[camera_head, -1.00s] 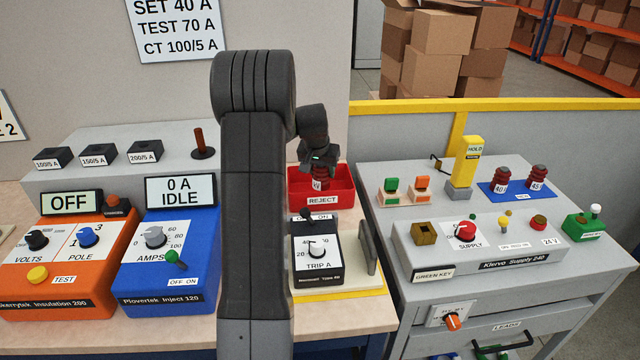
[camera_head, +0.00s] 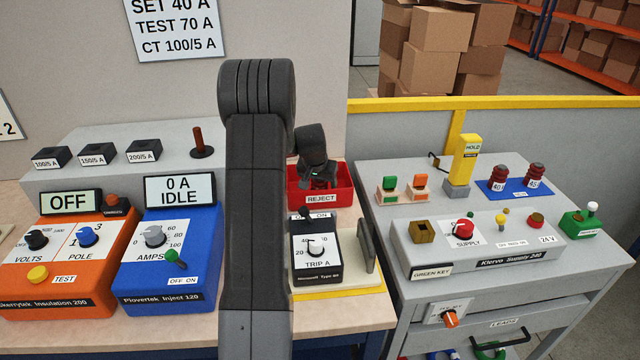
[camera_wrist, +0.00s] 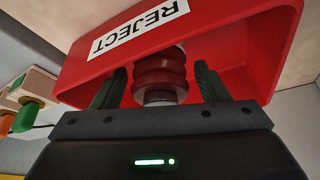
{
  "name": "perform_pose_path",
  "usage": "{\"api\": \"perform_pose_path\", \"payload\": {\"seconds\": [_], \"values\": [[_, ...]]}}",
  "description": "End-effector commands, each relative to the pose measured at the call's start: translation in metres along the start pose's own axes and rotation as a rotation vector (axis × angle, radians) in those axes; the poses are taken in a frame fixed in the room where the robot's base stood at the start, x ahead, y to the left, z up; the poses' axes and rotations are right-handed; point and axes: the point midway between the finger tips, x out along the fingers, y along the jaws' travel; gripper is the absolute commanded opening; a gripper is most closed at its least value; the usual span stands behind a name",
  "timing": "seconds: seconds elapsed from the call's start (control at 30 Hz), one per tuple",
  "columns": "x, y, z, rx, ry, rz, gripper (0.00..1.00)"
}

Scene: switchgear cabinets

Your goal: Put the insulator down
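The dark red ribbed insulator (camera_wrist: 160,75) is inside the red REJECT bin in the wrist view, between my two fingers. My gripper (camera_wrist: 160,82) reaches into the bin; a narrow gap shows on each side of the insulator, so the fingers look open around it. In the head view my gripper (camera_head: 318,176) is down in the REJECT bin (camera_head: 322,198), and the insulator is hidden there. Whether the insulator touches the bin floor cannot be seen.
A trip unit (camera_head: 316,250) stands in front of the bin. The blue injection set (camera_head: 170,250) is left of my arm. On the grey cart, two more red insulators (camera_head: 497,178) stand on a blue mat (camera_head: 516,193). A yellow HOLD post (camera_head: 466,160) stands nearby.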

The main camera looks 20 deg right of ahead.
Motion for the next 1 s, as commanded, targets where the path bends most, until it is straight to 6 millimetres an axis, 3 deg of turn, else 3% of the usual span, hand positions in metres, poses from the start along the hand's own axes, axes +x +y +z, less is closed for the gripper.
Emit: {"api": "perform_pose_path", "payload": {"seconds": [0.43, 1.0], "values": [[-0.011, 0.0, -0.002, 0.0, 0.002, -0.001, 0.67], [-0.111, 0.0, -0.002, 0.0, 0.002, 0.0, 0.67]]}}
